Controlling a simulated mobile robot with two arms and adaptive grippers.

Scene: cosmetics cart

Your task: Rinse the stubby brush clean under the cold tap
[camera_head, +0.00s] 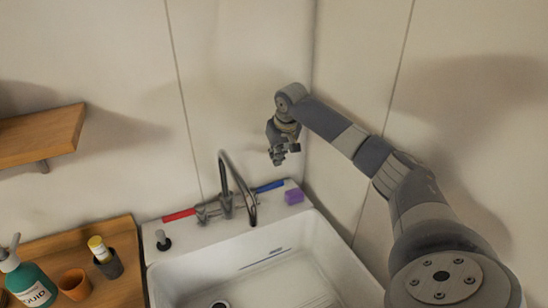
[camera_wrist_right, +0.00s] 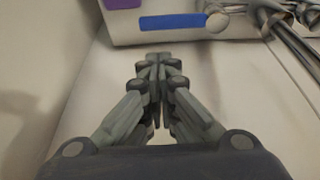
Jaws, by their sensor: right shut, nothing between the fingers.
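The sink tap (camera_head: 226,185) has a red lever (camera_head: 180,215) on the left and a blue lever (camera_head: 270,187) on the right. The blue lever also shows at the top of the right wrist view (camera_wrist_right: 172,22). No water is seen running from the curved spout. My right gripper (camera_head: 280,158) is shut and empty, in the air above the blue lever and apart from it. I cannot surely tell which thing is the stubby brush; a short dark knobbed piece (camera_head: 163,241) stands on the sink's left back ledge. My left gripper is out of view.
The white basin (camera_head: 335,262) looks empty, with a drain at its lower left. A purple block (camera_head: 294,196) sits at the right back ledge. A green pump bottle (camera_head: 32,284), an orange cup (camera_head: 75,285) and a dark cup (camera_head: 109,267) holding a yellow-topped item stand left. A wooden shelf (camera_head: 40,135) juts out above.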

